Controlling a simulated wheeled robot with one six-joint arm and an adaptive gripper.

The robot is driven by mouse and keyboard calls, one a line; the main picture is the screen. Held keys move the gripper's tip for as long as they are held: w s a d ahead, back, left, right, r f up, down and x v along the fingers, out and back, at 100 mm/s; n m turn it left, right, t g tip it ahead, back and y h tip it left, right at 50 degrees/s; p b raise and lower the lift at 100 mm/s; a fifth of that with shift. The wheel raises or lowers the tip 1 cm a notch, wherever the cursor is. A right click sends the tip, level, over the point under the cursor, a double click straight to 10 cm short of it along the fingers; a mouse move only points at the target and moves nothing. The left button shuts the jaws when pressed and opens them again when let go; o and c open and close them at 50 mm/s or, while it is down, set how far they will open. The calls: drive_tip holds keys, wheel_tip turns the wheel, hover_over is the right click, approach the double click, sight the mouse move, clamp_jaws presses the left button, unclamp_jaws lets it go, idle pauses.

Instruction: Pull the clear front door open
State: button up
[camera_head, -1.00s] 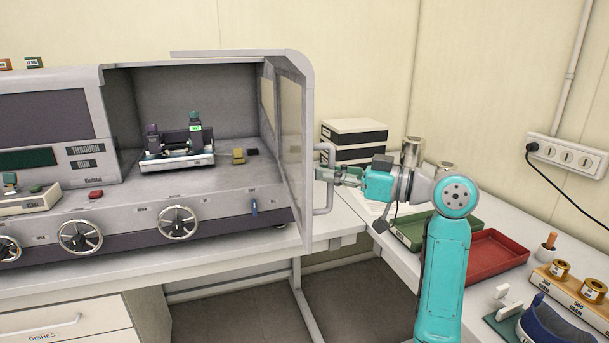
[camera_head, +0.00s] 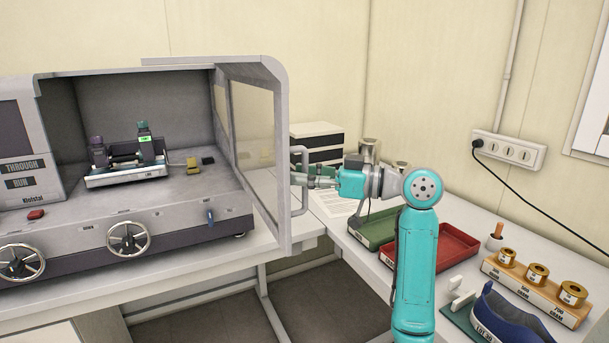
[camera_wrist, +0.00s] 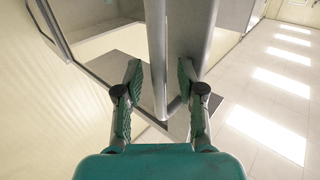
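The clear front door (camera_head: 256,125) has a grey frame and stands swung out at the right end of the grey machine, leaving the chamber front uncovered. Its grey bar handle (camera_head: 303,202) is on the door's right side. My gripper (camera_head: 304,178) is at the handle. In the wrist view, the upright handle bar (camera_wrist: 157,50) runs between the two green-padded fingers of my gripper (camera_wrist: 160,80). The fingers are apart, with a visible gap on each side of the bar.
The machine's chamber (camera_head: 110,105) holds a small test fixture (camera_head: 125,170). A green tray (camera_head: 378,228) and a red tray (camera_head: 450,250) lie on the right-hand table beside my arm. Black-and-white boxes (camera_head: 318,142) stand behind the door. Brass weights (camera_head: 538,272) sit at the far right.

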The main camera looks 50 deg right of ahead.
drive_tip(key=shift+s, duration=0.1)
drive_tip(key=v, duration=0.7)
drive_tip(key=shift+s+d, duration=0.15)
idle(0.3)
idle(0.3)
